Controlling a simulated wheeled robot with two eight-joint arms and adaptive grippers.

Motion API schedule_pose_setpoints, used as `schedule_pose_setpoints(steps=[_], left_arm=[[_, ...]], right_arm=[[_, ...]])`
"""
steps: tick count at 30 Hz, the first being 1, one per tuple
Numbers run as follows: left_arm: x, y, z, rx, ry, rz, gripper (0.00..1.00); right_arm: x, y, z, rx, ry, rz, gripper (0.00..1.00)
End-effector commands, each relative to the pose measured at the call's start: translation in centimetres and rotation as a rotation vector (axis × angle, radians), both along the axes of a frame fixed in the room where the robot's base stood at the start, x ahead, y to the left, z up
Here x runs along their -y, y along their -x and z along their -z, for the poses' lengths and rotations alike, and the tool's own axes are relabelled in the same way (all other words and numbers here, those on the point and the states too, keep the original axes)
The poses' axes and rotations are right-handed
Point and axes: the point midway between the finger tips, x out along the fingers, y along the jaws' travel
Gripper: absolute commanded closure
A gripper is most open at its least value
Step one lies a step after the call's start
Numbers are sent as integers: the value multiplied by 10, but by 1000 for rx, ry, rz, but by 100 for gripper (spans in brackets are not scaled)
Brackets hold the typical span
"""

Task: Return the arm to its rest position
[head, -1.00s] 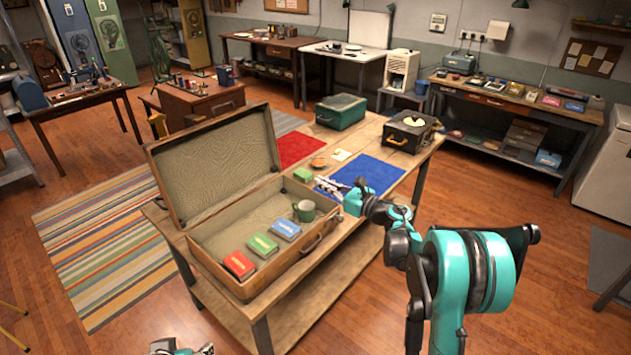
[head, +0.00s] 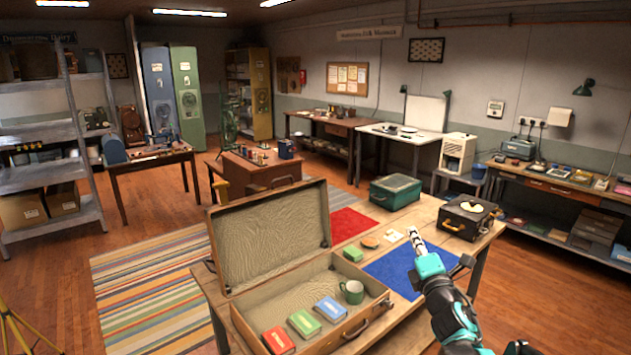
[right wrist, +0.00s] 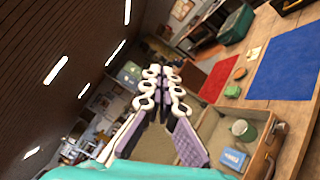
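My right gripper (head: 413,232) is raised in front of the table's right part, its fingers pointing up and away. In the head view it overlaps the blue mat (head: 395,272). My left gripper is not in view. The open suitcase (head: 355,333) lies on the wooden table to the left of my right arm. In it are a red box (head: 278,341), a green box (head: 304,323), a blue box (head: 331,309) and a green mug (head: 351,292).
The table (head: 408,217) also bears a red mat (head: 350,224), a small green box (head: 353,254), a dark green case (head: 395,191) and a black case (head: 467,217). A striped rug (head: 150,285) lies at left. The floor at right is free.

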Motion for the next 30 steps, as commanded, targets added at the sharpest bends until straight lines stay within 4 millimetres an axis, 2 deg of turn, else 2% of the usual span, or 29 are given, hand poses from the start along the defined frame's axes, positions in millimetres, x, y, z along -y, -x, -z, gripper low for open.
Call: schedule_pose_setpoints(steps=[1,2,4,8,12,15,18,21,23,30], left_arm=[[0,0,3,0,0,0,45],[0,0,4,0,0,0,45],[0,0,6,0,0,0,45],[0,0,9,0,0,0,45],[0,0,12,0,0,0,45],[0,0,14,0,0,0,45],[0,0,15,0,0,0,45],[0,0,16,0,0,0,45],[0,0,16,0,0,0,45],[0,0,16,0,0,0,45]], right_arm=[[5,21,3,-40,-161,49,100],[9,33,8,-67,-268,82,100],[16,64,25,-135,-519,161,100],[12,131,80,-276,-974,316,100],[-14,210,152,-447,-1403,500,100],[-37,258,192,-554,-1617,620,100],[-57,294,220,-638,-1757,716,100],[-70,317,235,-691,-1836,781,100],[-74,324,240,-708,-1860,802,100],[-77,327,242,-718,-1874,816,100]])
